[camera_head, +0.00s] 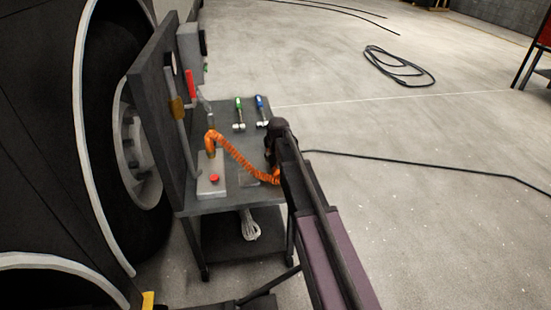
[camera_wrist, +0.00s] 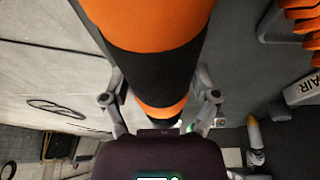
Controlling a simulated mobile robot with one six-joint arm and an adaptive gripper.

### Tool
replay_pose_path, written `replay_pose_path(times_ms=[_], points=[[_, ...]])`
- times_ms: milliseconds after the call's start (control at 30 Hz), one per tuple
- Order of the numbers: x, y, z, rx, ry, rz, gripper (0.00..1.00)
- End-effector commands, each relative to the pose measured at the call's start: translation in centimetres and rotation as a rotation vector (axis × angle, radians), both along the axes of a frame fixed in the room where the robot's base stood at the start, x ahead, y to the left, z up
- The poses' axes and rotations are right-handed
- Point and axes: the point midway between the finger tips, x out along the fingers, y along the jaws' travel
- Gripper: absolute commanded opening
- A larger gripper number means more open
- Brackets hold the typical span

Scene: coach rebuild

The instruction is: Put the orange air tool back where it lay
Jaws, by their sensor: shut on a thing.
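My gripper (camera_wrist: 160,88) is shut on the orange air tool (camera_wrist: 165,25), an orange cylinder with black bands in the wrist view. Its two grey fingers press on it from either side. In the head view my gripper (camera_head: 274,152) is at the right edge of the grey cart top (camera_head: 232,140), and my arm mostly hides the tool there. An orange coiled hose (camera_head: 240,155) runs from a light grey box (camera_head: 211,178) with a red button to my gripper. The hose (camera_wrist: 303,25) and the box's "AIR" label (camera_wrist: 305,90) show in the wrist view.
A green-handled tool (camera_head: 239,113) and a blue-handled tool (camera_head: 262,110) lie at the cart's back. A dark upright panel (camera_head: 160,110) with hanging items stands along its left side, beside a large wheel (camera_head: 135,140). A black cable (camera_head: 430,165) crosses the open floor at right.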

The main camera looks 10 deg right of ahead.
Motion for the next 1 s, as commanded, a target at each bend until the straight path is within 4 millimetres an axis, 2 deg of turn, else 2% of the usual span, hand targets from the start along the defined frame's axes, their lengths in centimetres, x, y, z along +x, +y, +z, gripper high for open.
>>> replay_pose_path(times_ms=[867, 900, 933, 967, 1000], points=[[-0.04, 0.0, -0.19, 0.0, 0.001, 0.0, 0.17], [-0.05, 0.0, -0.2, 0.0, 0.001, 0.0, 0.86], [-0.05, 0.0, -0.2, 0.0, 0.001, 0.0, 0.95], [-0.05, 0.0, -0.2, 0.0, 0.001, 0.0, 1.0], [-0.04, 0.01, -0.19, 0.0, 0.001, 0.0, 1.0]])
